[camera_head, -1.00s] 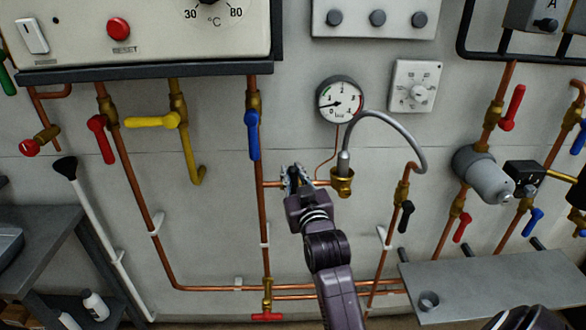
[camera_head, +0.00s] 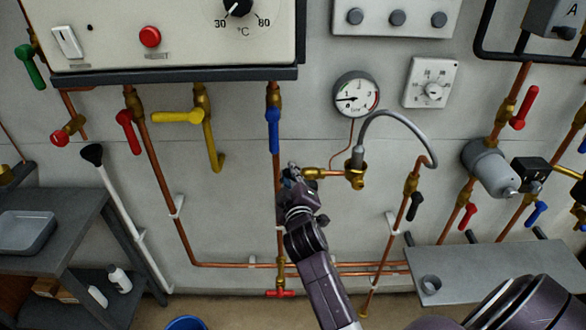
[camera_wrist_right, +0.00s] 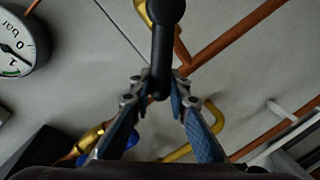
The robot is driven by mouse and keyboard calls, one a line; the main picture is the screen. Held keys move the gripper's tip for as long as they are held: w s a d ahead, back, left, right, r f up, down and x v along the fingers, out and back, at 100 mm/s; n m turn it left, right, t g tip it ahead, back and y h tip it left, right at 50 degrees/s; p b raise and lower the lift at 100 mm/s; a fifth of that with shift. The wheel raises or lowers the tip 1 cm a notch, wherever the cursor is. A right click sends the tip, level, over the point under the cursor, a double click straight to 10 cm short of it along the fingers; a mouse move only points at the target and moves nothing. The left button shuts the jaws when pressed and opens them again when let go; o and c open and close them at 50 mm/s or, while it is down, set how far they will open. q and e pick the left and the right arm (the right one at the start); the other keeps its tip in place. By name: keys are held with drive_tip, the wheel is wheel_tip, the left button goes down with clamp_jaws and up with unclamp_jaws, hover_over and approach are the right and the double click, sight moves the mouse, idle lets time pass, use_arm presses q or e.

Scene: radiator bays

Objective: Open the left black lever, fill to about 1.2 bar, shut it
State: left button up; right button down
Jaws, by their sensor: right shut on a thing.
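My right gripper (camera_head: 290,176) is at the left end of the brass filling fitting (camera_head: 356,172), beside the copper pipe under the blue lever. In the right wrist view the left black lever (camera_wrist_right: 163,62) stands between my two blue-padded fingers (camera_wrist_right: 157,98), and they are shut on it. In the head view the lever is hidden by my gripper. The pressure gauge (camera_head: 356,97) is above right; its needle points left, close to the 1. It also shows in part in the wrist view (camera_wrist_right: 14,46). My left gripper is not in view.
A grey hose (camera_head: 398,117) arches from the fitting to the right pipe with a second black lever (camera_head: 415,206). A blue lever (camera_head: 273,130) hangs just above my gripper. Yellow (camera_head: 178,117) and red (camera_head: 128,131) levers are further left. A grey shelf (camera_head: 500,262) juts out lower right.

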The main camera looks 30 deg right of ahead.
drive_tip(key=shift+w+a+f+n, duration=0.1)
drive_tip(key=shift+f+n, duration=0.05)
drive_tip(key=shift+n, duration=0.15)
idle(0.4)
drive_tip(key=c, duration=1.8)
unclamp_jaws()
drive_tip(key=shift+w+f, duration=0.1)
drive_tip(key=shift+v, duration=3.8)
drive_tip(key=shift+w, duration=0.1)
